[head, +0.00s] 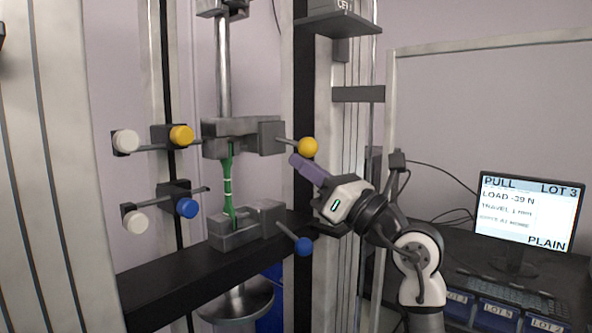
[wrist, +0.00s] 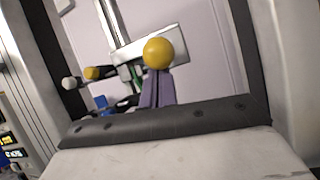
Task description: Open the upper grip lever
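The upper grip (head: 225,128) is a grey block on the test frame. Its lever ends in a yellow ball (head: 308,146) that points right and slightly down. The ball also shows in the wrist view (wrist: 158,53), just beyond my fingertips. My gripper (head: 295,160) has purple fingers just below and left of the ball in the head view. The fingers look shut together with nothing visible between them; I cannot tell whether they touch the ball or lever. A green specimen (head: 228,180) runs from the upper grip down to the lower grip (head: 235,237).
The lower grip's lever has a blue ball (head: 303,246). On the left are another yellow knob (head: 181,135), a blue knob (head: 186,207) and two white knobs. A dark frame upright stands behind the levers. A monitor (head: 528,212) reads LOAD -39 N.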

